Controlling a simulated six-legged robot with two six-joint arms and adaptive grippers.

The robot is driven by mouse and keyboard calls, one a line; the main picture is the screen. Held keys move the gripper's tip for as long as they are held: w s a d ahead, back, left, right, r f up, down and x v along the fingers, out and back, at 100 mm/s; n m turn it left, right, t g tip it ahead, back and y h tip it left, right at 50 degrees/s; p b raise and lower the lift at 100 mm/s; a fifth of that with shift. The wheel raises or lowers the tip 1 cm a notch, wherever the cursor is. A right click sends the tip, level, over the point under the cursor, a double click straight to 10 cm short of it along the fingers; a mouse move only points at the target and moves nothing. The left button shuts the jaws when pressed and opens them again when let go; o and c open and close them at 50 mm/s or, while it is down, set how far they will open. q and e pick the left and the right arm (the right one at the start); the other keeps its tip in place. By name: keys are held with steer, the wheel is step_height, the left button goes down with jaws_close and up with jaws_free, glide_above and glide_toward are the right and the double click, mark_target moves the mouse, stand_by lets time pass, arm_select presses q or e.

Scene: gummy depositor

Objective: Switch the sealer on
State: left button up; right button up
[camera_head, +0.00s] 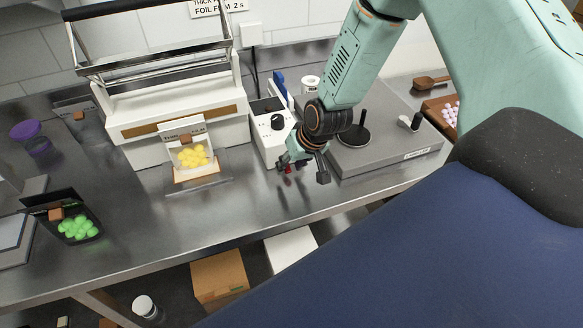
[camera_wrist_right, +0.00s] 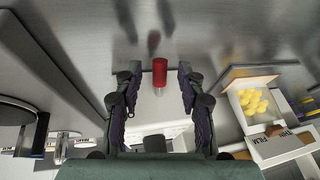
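The sealer (camera_head: 228,127) is a white machine on the steel bench with its dark-handled bar raised. A narrow white box with a black knob (camera_head: 277,121) stands at its right side. A red cylindrical piece (camera_wrist_right: 160,72) stands out in front of a white surface (camera_wrist_right: 158,106) in the right wrist view; the head view shows it small and partly hidden. My right gripper (camera_head: 301,171) is open in front of the narrow box. In the right wrist view its fingers (camera_wrist_right: 157,82) are on either side of the red piece, apparently clear of it. My left gripper is out of view.
A pouch of yellow gummies (camera_head: 193,157) stands at the sealer's front, left of my right gripper. A grey plate unit (camera_head: 372,157) lies close on the right. A pouch of green gummies (camera_head: 77,229) is at the left. The bench front between is clear.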

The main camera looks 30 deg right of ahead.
steer(key=shift+w+f, duration=0.35)
steer(key=shift+w, duration=0.25)
steer(key=shift+s+r, duration=0.25)
steer(key=shift+s, duration=0.25)
steer(key=c, duration=0.5)
steer(key=shift+w+f, duration=0.1)
steer(key=shift+w, duration=0.15)
jaws_close()
